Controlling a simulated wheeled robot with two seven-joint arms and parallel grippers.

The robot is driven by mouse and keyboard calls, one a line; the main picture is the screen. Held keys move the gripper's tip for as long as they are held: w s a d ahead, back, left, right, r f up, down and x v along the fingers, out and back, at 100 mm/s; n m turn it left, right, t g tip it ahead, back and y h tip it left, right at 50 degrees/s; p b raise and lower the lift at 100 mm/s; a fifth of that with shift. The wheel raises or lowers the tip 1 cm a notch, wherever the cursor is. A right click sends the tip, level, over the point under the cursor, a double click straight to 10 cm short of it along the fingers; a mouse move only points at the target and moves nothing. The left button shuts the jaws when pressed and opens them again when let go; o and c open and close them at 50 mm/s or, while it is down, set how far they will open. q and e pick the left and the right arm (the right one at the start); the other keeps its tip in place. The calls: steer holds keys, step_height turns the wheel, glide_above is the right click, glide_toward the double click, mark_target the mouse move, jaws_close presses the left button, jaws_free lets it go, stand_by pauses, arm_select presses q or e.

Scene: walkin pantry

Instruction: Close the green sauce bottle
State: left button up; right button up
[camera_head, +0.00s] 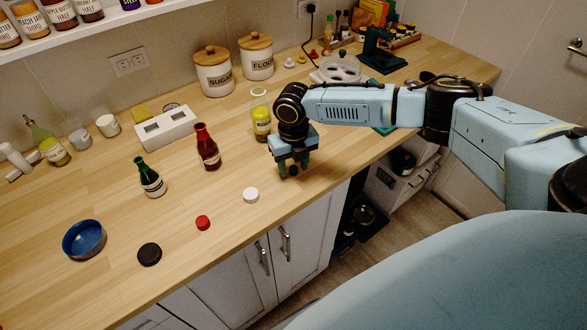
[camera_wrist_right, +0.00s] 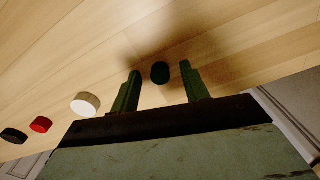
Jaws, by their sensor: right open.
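The green sauce bottle (camera_head: 151,180) stands upright on the wooden counter, left of the red bottle (camera_head: 207,148). Its neck top looks uncapped, though it is small in view. A dark green cap (camera_wrist_right: 160,72) lies on the counter in the right wrist view, between the fingertips in the picture. In the head view my right gripper (camera_head: 291,172) points down over the counter near its front edge and hides that cap. The right gripper's green fingers (camera_wrist_right: 161,80) are spread apart, with visible gaps on both sides of the cap. My left gripper is not in view.
A white cap (camera_head: 251,195), a red cap (camera_head: 203,222) and a black cap (camera_head: 149,254) lie along the front. A blue bowl (camera_head: 84,239) is at left. A yellow bottle (camera_head: 261,124) stands behind my gripper. Canisters and a white holder (camera_head: 166,131) stand farther back.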

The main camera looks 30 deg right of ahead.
mark_target(293, 168)
jaws_close()
stand_by(0.3)
steer(key=shift+r, duration=0.1)
step_height(293, 168, up, 10)
stand_by(0.5)
